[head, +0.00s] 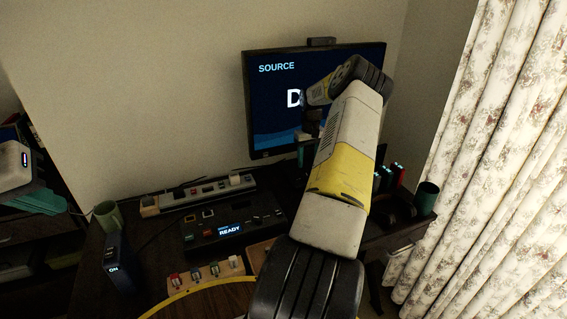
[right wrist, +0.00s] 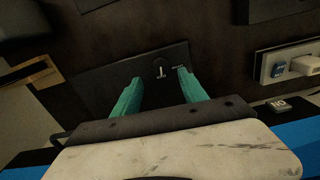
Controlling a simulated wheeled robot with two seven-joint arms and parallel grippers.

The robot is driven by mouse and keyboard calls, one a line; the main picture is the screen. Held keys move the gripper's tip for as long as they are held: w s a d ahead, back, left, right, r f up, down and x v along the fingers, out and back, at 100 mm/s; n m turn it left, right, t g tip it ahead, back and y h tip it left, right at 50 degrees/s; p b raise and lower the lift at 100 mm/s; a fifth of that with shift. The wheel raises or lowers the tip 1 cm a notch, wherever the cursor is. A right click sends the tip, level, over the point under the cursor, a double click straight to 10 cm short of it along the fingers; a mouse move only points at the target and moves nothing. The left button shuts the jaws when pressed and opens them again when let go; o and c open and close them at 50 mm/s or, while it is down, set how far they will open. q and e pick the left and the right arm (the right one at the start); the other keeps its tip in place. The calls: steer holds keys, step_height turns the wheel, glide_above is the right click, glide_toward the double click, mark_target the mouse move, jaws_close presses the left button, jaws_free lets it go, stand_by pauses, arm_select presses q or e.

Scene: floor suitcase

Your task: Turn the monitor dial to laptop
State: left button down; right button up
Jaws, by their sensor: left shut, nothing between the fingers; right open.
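The monitor (head: 270,110) stands at the back of the desk. Its screen reads "SOURCE" above a large word starting with "D"; my right arm covers the rest. In the right wrist view, a small dial (right wrist: 160,68) with a light pointer mark sits on a dark panel (right wrist: 100,88). Small labels beside it are too blurred to read. My right gripper (right wrist: 160,76) is open, its teal fingers on either side of the dial in that view; I cannot tell whether they touch the panel. My left gripper (head: 45,201) is shut and empty at the left edge, away from the monitor.
A control box (head: 232,230) reading "READY", a power strip (head: 200,194) with plugs and a switch board (head: 207,272) lie on the desk. A device reading "ON" (head: 118,262) stands at left.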

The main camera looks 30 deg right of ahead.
mark_target(307, 175)
step_height(307, 175, down, 6)
steer(key=shift+f, duration=0.2)
jaws_close()
